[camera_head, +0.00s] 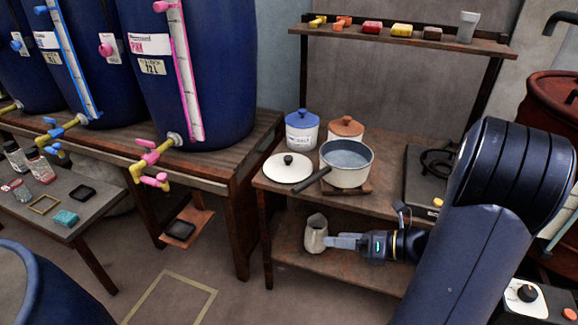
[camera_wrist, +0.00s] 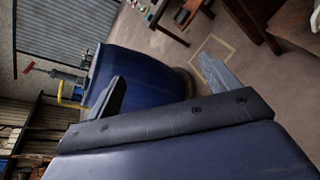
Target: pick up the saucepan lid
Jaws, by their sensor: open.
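The saucepan lid (camera_head: 290,168) is a white disc with a dark round knob. In the head view it lies on the upper shelf of the wooden bench, left of the saucepan (camera_head: 347,164), which is white with a dark rim and a dark handle reaching towards the lid. My gripper (camera_head: 332,242) is open in front of the bench, below and to the right of the lid, well apart from it. Its fingers also show in the wrist view (camera_wrist: 160,88) with nothing between them. The lid does not show in the wrist view.
A blue-lidded jar (camera_head: 302,130) and a brown-lidded jar (camera_head: 346,128) stand behind the lid and saucepan. A pale jug (camera_head: 316,233) on the lower shelf is close to my fingertips. Blue vats (camera_head: 190,70) with taps stand at the left. A blue barrel shows in the wrist view (camera_wrist: 140,80).

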